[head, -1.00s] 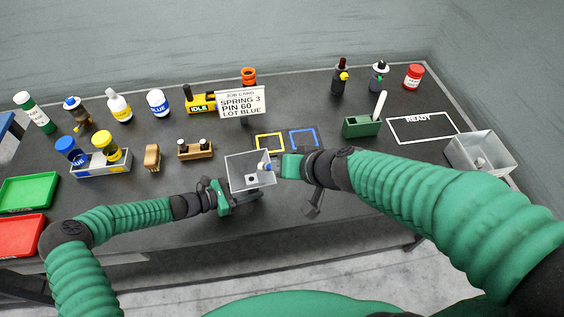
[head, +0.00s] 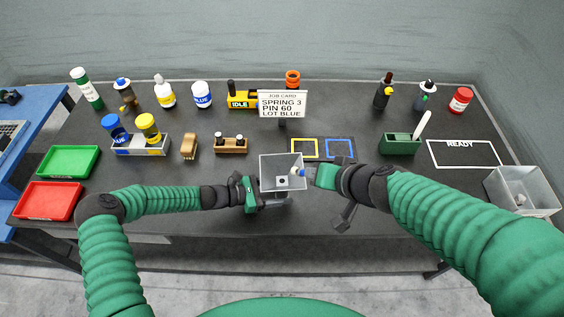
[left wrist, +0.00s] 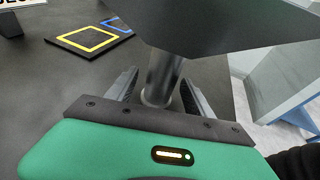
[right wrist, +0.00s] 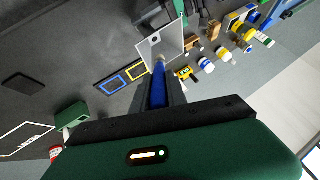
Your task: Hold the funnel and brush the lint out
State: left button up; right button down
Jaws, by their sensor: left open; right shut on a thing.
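The funnel (head: 268,165) is a grey, square, open-topped hopper at the table's front middle, with a dark hole in its floor. My left gripper (head: 272,202) is open beneath it; in the left wrist view its fingers stand either side of the funnel's round neck (left wrist: 163,75), apart from closing on it. My right gripper (head: 310,172) is shut on a blue-handled brush (right wrist: 157,88). The brush's pale head (head: 298,170) is at the funnel's right side, over or inside the rim; I cannot tell if it touches the wall. I cannot make out lint.
Behind the funnel stand a job card (head: 283,104) and yellow and blue square outlines (head: 340,148). A green holder (head: 400,145) and grey bin (head: 522,190) are to the right. A wooden block (head: 230,146), green tray (head: 68,161) and red tray (head: 48,201) are left.

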pick_arm(q)
jog(key=v, duration=1.2)
jog(key=shift+f, duration=0.1)
jog(key=shift+d, duration=0.1)
